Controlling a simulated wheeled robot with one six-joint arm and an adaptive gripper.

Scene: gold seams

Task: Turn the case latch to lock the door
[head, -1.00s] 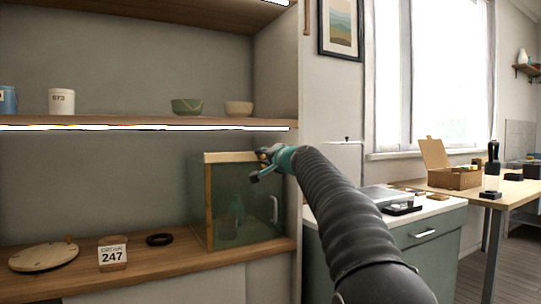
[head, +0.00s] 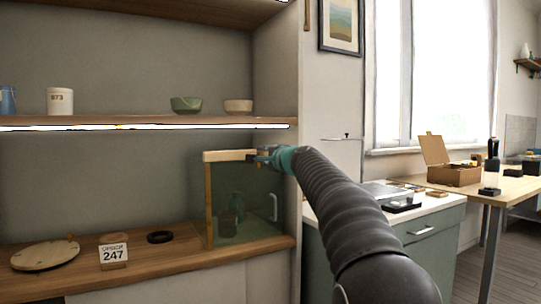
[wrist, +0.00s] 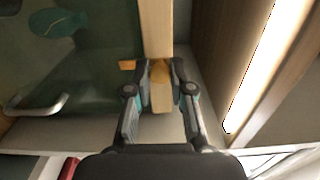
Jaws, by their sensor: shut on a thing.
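The glass case (head: 208,205) stands on the lower shelf, with a pale wooden top edge and green-tinted panes. Its door has a pale bar handle (head: 274,207), which also shows in the wrist view (wrist: 40,108). My gripper (head: 262,157) is at the case's top front edge. In the wrist view my gripper (wrist: 160,75) is shut on a small golden-brown piece, the latch (wrist: 160,71), over the pale wooden strip (wrist: 156,25). The fingers cover its sides, so its exact angle is hard to tell. A small orange piece (wrist: 127,65) shows just left of the fingers.
A card reading 247 (head: 114,254), a black ring (head: 160,237) and a round wooden board (head: 45,256) lie left of the case. Bowls (head: 187,104) and a white canister (head: 60,101) stand on the shelf above. The shelf's side wall is close on the right.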

